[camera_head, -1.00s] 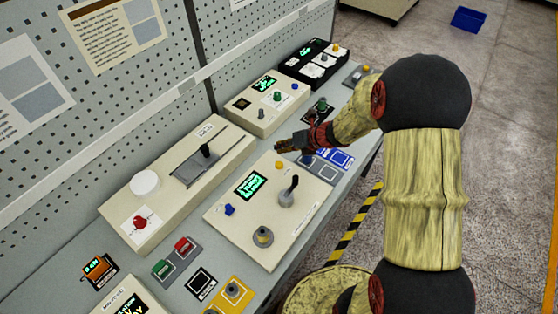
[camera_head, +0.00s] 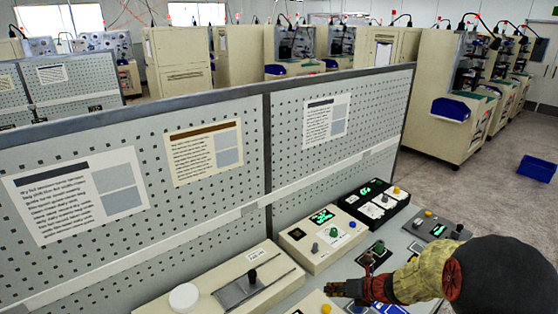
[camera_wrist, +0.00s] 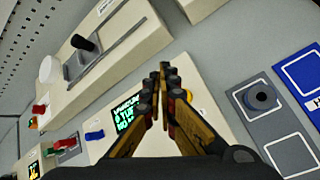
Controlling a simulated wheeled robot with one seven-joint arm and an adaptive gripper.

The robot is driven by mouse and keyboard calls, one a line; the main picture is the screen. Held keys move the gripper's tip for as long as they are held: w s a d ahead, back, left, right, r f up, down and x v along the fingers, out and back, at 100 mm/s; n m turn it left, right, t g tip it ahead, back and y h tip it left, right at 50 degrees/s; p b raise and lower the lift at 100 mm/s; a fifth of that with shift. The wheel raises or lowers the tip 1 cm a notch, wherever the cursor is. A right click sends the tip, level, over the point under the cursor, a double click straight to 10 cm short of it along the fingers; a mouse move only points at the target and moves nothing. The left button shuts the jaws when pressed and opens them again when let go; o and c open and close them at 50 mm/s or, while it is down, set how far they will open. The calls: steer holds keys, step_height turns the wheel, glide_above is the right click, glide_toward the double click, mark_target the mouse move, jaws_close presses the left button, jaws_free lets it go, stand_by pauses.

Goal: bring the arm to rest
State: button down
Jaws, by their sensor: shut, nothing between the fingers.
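My gripper (camera_head: 332,289) is in the lower middle of the head view, at the end of my arm, which comes in from the lower right. It is above the bench of control panels and holds nothing. In the wrist view my gripper (camera_wrist: 164,72) points away from the camera with its two fingertips together. Below it lies a cream panel with a green-lit display (camera_wrist: 128,114), partly hidden by the fingers. The fingers look apart from the panel, though the exact height cannot be told.
A cream slider box (camera_head: 225,283) with a white round knob is left of my gripper. Another cream box (camera_head: 322,241) and a black box (camera_head: 374,208) stand behind it. A pegboard wall (camera_head: 215,205) backs the bench. Open floor with a blue bin (camera_head: 537,168) lies at right.

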steer(key=s+n, duration=0.1)
steer(key=n, duration=0.1)
steer(key=s+a+f+n+g, duration=0.1)
steer(key=s+n, duration=0.2)
steer(key=shift+s+a+f+n+g+y, duration=0.2)
steer(key=shift+a+f+n+g+y, duration=0.1)
steer(key=shift+a+n+g, duration=0.1)
steer(key=s+r+n+g, duration=0.1)
steer(key=s+n, duration=0.2)
steer(key=n, duration=0.1)
steer(key=s+a+r+n+g, duration=0.1)
steer(key=s+r+n, duration=0.1)
steer(key=s+n, duration=0.1)
steer(key=s+r+n+g, duration=0.1)
steer(key=s+n, duration=0.3)
steer(key=n, duration=0.1)
steer(key=shift+s+a+r+n+h+b, duration=0.1)
steer(key=shift+a+r+n+h+b, duration=0.2)
steer(key=shift+r+h+b, duration=0.1)
steer(key=s+d+r+n+t+h+b, duration=0.2)
steer(key=s+r+n+h+b, duration=0.3)
steer(key=s+r+n, duration=1)
steer(key=shift+s+d+r+n+t+h+b, duration=0.3)
steer(key=shift+s+d+r+n+t+h, duration=0.15)
steer(key=shift+n+t, duration=0.45)
